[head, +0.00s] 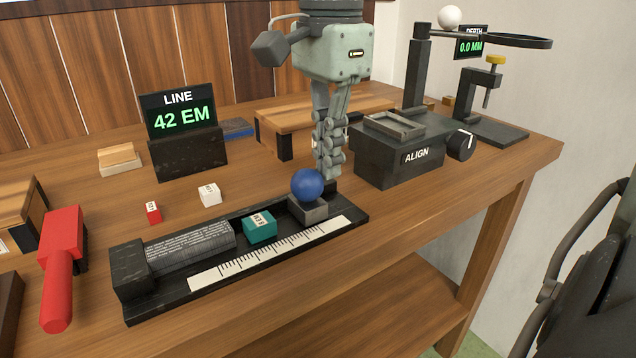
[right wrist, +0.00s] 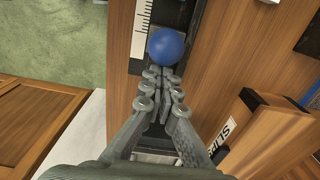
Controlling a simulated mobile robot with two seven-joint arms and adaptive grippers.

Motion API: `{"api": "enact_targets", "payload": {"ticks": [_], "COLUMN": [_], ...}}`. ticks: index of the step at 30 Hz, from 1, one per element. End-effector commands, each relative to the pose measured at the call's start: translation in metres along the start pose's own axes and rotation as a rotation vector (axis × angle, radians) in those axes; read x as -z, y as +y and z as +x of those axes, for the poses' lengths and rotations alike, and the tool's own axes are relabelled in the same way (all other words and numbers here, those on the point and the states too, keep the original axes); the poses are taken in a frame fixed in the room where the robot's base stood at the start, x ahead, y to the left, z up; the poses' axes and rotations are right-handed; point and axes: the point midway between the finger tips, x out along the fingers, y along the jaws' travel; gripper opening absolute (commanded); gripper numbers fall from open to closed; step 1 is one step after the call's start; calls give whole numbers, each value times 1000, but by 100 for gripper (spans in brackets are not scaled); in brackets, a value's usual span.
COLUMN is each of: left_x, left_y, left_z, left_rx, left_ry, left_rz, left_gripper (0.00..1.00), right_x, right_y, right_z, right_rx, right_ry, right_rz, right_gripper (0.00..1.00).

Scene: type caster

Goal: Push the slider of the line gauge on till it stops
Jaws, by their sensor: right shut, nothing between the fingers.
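The line gauge (head: 352,221) is a long black tray with a white ruled scale (head: 270,252) along its front. Its slider (head: 309,209) is a grey block with a blue ball knob (head: 306,184), near the tray's right end. To its left lie a teal block (head: 260,228) and a long grey stack of type (head: 190,246); a small gap shows between slider and teal block. My right gripper (head: 328,172) is shut and empty, pointing down just right of and behind the knob. In the right wrist view the knob (right wrist: 166,46) is just beyond the fingertips (right wrist: 163,80); contact is unclear.
The LINE display (head: 183,120) reads 42 EM. A red cube (head: 153,212) and a white cube (head: 209,194) lie behind the gauge. A red-handled tool (head: 60,270) is at left. The ALIGN box (head: 400,155) stands close right of my gripper, with a wooden stand (head: 300,125) behind.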

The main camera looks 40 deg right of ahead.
Motion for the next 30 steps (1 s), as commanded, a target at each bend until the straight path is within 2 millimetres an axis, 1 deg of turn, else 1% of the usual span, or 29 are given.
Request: {"api": "enact_targets", "payload": {"ticks": [6,17,30], "left_x": [0,0,0], "left_y": [0,0,0], "left_z": [0,0,1], "left_rx": [0,0,0], "left_ry": [0,0,0], "left_rz": [0,0,0], "left_gripper": [42,42,42], "right_x": [-6,-6,-14], "right_y": [0,0,0], "right_z": [0,0,0], "right_rx": [-1,0,1], "right_ry": [-1,-1,-1], "right_rz": [-1,0,0], "right_gripper": [0,0,0]}}
